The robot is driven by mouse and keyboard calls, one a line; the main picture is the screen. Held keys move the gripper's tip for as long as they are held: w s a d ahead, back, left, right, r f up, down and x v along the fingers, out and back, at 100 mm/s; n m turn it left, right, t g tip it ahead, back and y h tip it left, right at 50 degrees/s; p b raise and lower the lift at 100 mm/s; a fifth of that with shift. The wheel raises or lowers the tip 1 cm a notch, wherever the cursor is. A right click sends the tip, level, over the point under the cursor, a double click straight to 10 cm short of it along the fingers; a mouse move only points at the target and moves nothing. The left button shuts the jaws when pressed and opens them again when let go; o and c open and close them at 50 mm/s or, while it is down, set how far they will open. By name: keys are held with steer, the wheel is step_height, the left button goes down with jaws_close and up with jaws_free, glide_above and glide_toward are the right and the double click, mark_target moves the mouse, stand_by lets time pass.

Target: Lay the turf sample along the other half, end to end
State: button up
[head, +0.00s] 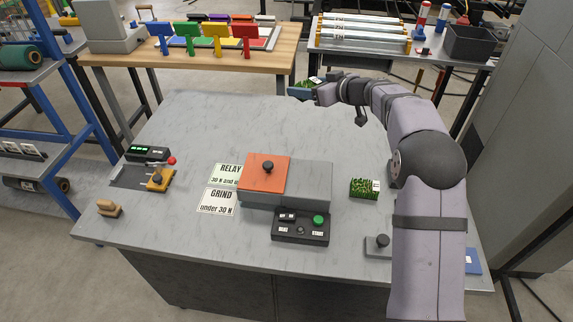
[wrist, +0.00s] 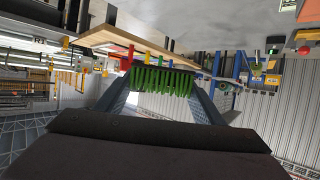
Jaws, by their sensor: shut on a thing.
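My gripper (head: 312,94) is raised beyond the far right edge of the worktable, its fingers shut on the turf sample (head: 308,82). In the wrist view the turf sample (wrist: 158,80) is a block of green bristle-like grass on a dark base, held between the two fingers of my gripper (wrist: 160,92).
The worktable (head: 170,215) carries an orange plate (head: 265,180) with a black knob, a grey block (head: 310,180), a button box (head: 300,227), printed signs (head: 217,202) and a lever device (head: 155,178). Its back middle is clear. A wooden bench (head: 185,62) stands behind.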

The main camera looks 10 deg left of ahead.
step_height(320, 180, down, 4)
steer(key=s+a+n+g+y+b, duration=0.1)
steer(key=a+n+g+y+b, duration=0.1)
steer(key=n+g+b, duration=0.1)
steer(key=n+g, duration=0.1)
glide_above(298, 148)
step_height(298, 148, down, 5)
steer(key=shift+y, duration=0.4)
steer(key=shift+s+f, duration=0.1)
steer(key=shift+f, duration=4.95)
steer(key=shift+f, duration=0.15)
steer(key=o, duration=1.1)
steer(key=shift+o, duration=0.2)
